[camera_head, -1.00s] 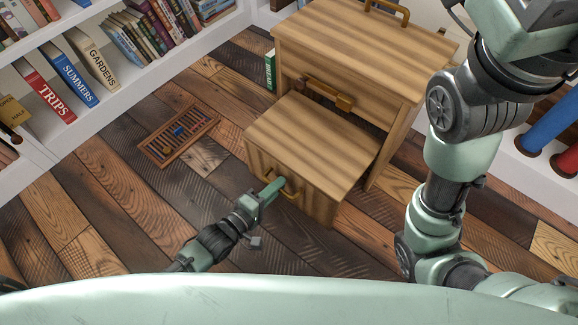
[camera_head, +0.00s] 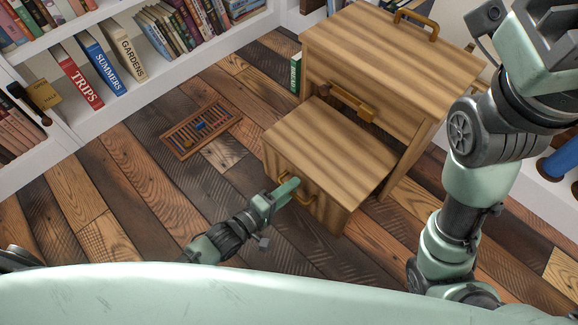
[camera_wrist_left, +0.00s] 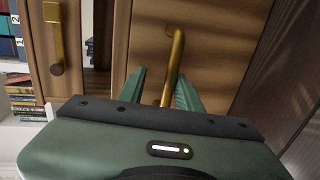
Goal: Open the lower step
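The wooden step cabinet (camera_head: 395,50) stands on the plank floor, with the lower step (camera_head: 330,145) low in front of the taller part. A brass handle (camera_head: 309,196) is on the lower step's front; it shows in the left wrist view (camera_wrist_left: 174,62) as a bent bar. My left gripper (camera_head: 288,192) is at this handle. In the left wrist view its two green fingers (camera_wrist_left: 160,92) stand apart, one on each side of the bar, with gaps visible. My right arm rises at the right of the head view; its fingertips are not seen.
A brass handle (camera_head: 354,104) is on the taller part and another (camera_head: 416,22) on its top. White bookshelves (camera_head: 150,85) run along the left. The floor between is clear.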

